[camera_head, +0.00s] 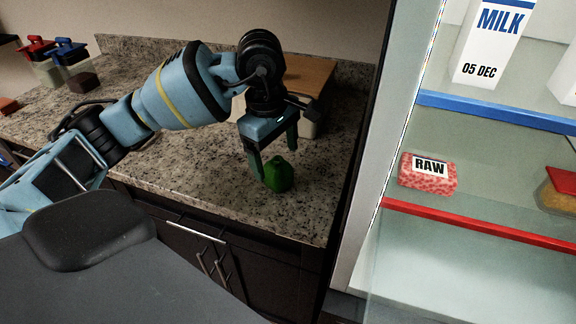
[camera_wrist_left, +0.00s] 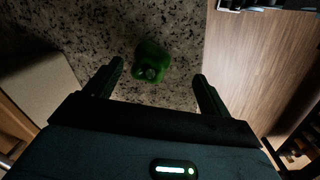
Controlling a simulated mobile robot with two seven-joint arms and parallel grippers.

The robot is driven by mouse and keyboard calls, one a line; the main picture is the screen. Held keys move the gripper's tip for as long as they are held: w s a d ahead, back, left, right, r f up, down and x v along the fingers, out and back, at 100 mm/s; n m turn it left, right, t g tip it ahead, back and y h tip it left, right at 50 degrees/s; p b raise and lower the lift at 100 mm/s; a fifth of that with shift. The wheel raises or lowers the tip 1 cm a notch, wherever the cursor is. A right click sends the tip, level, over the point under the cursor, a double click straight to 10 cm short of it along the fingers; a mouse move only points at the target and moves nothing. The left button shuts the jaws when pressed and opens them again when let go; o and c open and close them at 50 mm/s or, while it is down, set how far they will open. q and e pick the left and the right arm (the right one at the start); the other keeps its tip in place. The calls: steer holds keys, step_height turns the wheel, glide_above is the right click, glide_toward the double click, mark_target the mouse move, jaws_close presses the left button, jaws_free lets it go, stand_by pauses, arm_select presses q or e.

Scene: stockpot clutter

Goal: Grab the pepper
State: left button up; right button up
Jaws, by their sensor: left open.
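A green pepper (camera_head: 279,174) sits on the speckled stone counter near its front edge, in the middle of the head view. My left gripper (camera_head: 275,162) is above it, pointing down, with its two fingers apart. In the head view one finger shows left of the pepper and the other behind its upper right. In the left wrist view the pepper (camera_wrist_left: 151,61) lies beyond the open fingertips (camera_wrist_left: 158,72), roughly midway between their lines. Nothing is held. My right gripper does not show.
The counter (camera_head: 190,165) is clear around the pepper. A wooden-topped box (camera_head: 308,75) stands behind the gripper. Red- and blue-lidded containers (camera_head: 66,50) stand at the far left. An open fridge at right holds milk (camera_head: 488,45) and a raw meat pack (camera_head: 428,174).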

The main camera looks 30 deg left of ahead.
mark_target(278, 164)
arm_select(q)
steer(key=shift+w+a+r, duration=0.25)
steer(key=shift+w+a, duration=0.3)
steer(key=shift+a+r+y, duration=0.1)
steer(key=shift+y, duration=0.2)
steer(key=shift+s, duration=0.35)
steer(key=shift+f, duration=0.45)
steer(key=shift+w+f, duration=0.2)
steer(key=shift+f, duration=0.55)
steer(key=shift+w+d+f+p, duration=0.1)
steer(key=shift+w+f, duration=0.05)
steer(key=shift+f, duration=0.7)
steer(key=shift+w+d+f+p, duration=0.1)
steer(key=shift+w+d+f, duration=0.1)
steer(key=shift+f, duration=0.65)
steer(key=shift+w+d+f+p, duration=0.1)
steer(key=shift+w+f, duration=0.05)
steer(key=shift+f, duration=0.7)
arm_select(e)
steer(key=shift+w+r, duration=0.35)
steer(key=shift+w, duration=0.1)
